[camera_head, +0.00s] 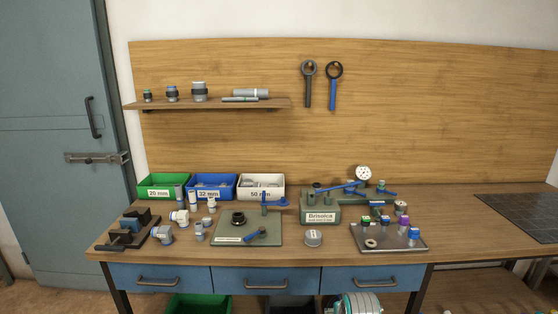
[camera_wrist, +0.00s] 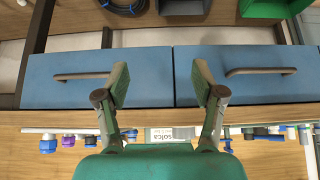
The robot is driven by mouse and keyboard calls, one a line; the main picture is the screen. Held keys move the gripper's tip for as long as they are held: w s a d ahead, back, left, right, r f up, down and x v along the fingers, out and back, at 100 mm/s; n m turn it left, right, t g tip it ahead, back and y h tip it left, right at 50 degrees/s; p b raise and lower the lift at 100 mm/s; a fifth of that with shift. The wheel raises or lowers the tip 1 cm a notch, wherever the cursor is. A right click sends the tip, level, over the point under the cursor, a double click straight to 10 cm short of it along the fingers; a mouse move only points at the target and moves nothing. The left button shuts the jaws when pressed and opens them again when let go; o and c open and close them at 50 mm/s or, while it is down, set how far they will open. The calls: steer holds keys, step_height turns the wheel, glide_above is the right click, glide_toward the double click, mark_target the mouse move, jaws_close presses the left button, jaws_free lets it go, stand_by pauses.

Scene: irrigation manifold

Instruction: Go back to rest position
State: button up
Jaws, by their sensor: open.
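My gripper (camera_wrist: 160,84) shows only in the wrist view. Its two green-padded fingers stand wide apart with nothing between them. Behind them are the blue drawer fronts (camera_wrist: 228,88) of the workbench, which the wrist view shows upside down. The fingers appear apart from the drawers and their handles, though the exact distance is hard to tell. My arm and gripper do not show in the head view, where the bench top (camera_head: 325,256) is unobstructed.
Fittings, a green plate (camera_head: 270,237), a grey tray (camera_head: 400,246) and a manifold (camera_head: 320,207) crowd the bench. Green (camera_head: 163,187), blue (camera_head: 210,188) and white (camera_head: 261,187) bins stand behind. Drawer handles (camera_head: 158,283) protrude at the front. Two wrenches (camera_head: 333,90) hang on the backboard.

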steer(key=s+f+t, duration=0.2)
steer(key=s+f, duration=0.9)
steer(key=s, duration=0.5)
steer(key=s+f+t, duration=0.2)
steer(key=s, duration=1.2)
steer(key=s+r+t, duration=0.1)
steer(key=s+r, duration=0.9)
steer(key=s, duration=0.4)
steer(key=s+r+t, duration=0.2)
steer(key=s+r, duration=0.9)
steer(key=s, duration=0.3)
steer(key=shift+s+t, duration=0.15)
steer(key=shift+t, duration=0.15)
